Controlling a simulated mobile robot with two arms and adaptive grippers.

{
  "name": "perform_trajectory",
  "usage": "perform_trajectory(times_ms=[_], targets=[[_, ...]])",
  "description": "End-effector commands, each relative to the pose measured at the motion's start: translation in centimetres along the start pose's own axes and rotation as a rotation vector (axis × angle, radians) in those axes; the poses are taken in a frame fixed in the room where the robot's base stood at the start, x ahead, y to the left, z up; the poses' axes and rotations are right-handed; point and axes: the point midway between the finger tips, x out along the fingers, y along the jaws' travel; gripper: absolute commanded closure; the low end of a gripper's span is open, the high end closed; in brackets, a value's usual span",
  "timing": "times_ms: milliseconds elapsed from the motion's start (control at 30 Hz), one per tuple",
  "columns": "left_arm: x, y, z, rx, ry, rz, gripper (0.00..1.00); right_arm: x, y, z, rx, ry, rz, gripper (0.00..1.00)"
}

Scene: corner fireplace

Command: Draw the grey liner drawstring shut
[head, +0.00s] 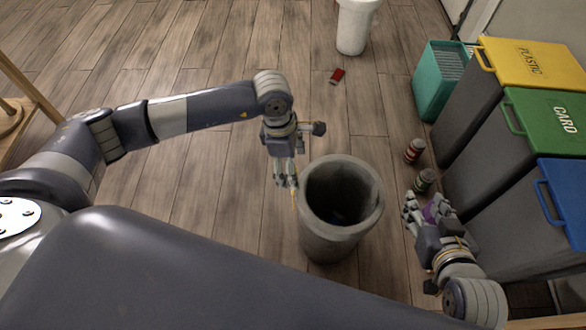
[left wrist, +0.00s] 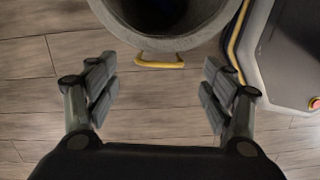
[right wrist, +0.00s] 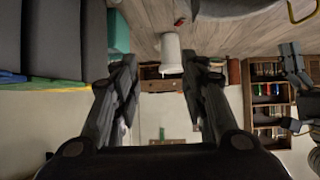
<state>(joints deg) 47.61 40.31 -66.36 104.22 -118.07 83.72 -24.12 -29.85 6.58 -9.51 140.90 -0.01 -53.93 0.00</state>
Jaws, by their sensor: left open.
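A round grey bin (head: 312,232) stands on the floor, its mouth open and dark inside. A yellow drawstring loop (left wrist: 160,64) sticks out from its rim in the left wrist view, between and beyond my left fingertips. My left gripper (head: 286,181) is open beside the bin's left rim, apart from the loop; it also shows in the left wrist view (left wrist: 160,85). My right gripper (head: 416,212) is open and apart, to the right of the bin. In the right wrist view, a yellow loop (right wrist: 302,14) shows at the top right, away from the right fingers.
Yellow-lidded (head: 530,62), green-lidded (head: 548,118) and blue-lidded (head: 566,190) bins line the right side. Two cans (head: 414,151) (head: 424,181) stand near my right gripper. A red can (head: 337,76) and a white bin (head: 354,28) are behind. Floor at left is clear.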

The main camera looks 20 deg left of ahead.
Motion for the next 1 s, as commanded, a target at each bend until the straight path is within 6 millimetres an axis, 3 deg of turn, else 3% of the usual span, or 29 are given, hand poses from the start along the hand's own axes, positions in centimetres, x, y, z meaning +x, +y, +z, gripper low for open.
perform_trajectory(times_ms=[233, 567, 633, 833, 1000], targets=[[2.1, 0.0, 0.0, -0.001, -0.001, 0.0, 0.25, 0.3, -0.4, -2.5, -0.001, 0.122, -0.008, 0.6], [2.3, 0.0, 0.0, 0.0, -0.001, 0.001, 0.25, 0.3, -0.4, -3.0, -0.001, 0.142, -0.009, 0.6], [2.3, 0.0, 0.0, 0.0, -0.001, 0.001, 0.34, 0.3, -0.4, -3.0, -0.001, 0.142, -0.009, 0.6], [2.3, 0.0, 0.0, 0.0, -0.001, 0.001, 0.8, 0.3, -0.4, -3.0, -0.001, 0.141, -0.009, 0.6], [2.3, 0.0, 0.0, 0.0, -0.001, 0.001, 0.9, 0.3, -0.4, -3.0, -0.001, 0.141, -0.009, 0.6]])
